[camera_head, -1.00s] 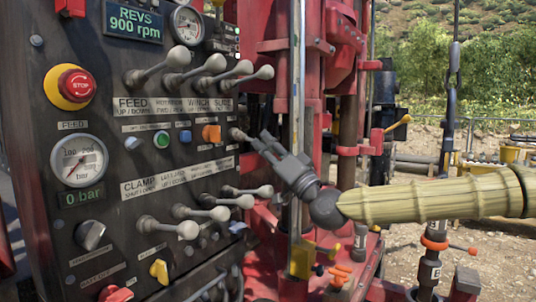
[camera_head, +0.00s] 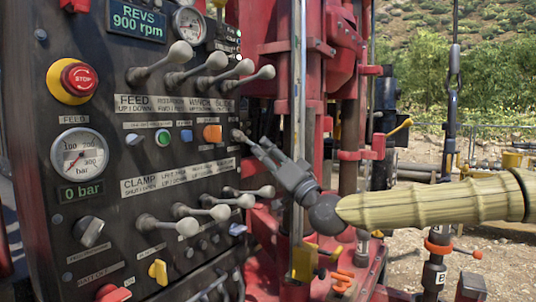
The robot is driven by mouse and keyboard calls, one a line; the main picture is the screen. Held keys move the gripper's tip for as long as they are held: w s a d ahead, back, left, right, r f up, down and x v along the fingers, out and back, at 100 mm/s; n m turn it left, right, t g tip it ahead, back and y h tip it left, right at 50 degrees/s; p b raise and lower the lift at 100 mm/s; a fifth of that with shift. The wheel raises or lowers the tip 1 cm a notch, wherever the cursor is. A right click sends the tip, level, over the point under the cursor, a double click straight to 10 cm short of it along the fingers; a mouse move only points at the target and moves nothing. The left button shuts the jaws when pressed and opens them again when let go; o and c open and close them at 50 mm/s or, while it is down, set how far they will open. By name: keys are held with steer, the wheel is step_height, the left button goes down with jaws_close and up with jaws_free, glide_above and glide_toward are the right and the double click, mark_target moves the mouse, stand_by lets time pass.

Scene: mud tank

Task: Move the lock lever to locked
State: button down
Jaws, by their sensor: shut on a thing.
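A small lever with a pale tip (camera_head: 237,134) sticks out at the right edge of the dark control panel (camera_head: 55,215), just right of an orange switch. I take it for the lock lever, but I cannot read a label for it. My gripper (camera_head: 256,148) reaches in from the right, tilted up and left, and is shut on this lever. The fingers hide part of the lever, so I cannot tell its exact angle.
Levers with grey knobs stand in an upper row (camera_head: 180,53) and a lower group (camera_head: 187,227), close above and below my gripper. A red stop button (camera_head: 80,79) is at the left. A metal pole (camera_head: 297,100) and red rig frame (camera_head: 345,45) stand close behind my gripper.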

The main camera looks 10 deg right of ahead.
steer(key=c, duration=1.6)
jaws_free()
steer(key=shift+f, duration=0.2)
steer(key=o, duration=0.5)
steer(key=shift+w+a, duration=0.15)
steer(key=shift+r, duration=0.1)
steer(key=shift+s+d, duration=0.2)
steer(key=v, duration=1.1)
steer(key=shift+s+d+f, duration=0.1)
steer(key=shift+s+f, duration=0.15)
steer(key=shift+s, duration=0.05)
steer(key=shift+r, duration=0.1)
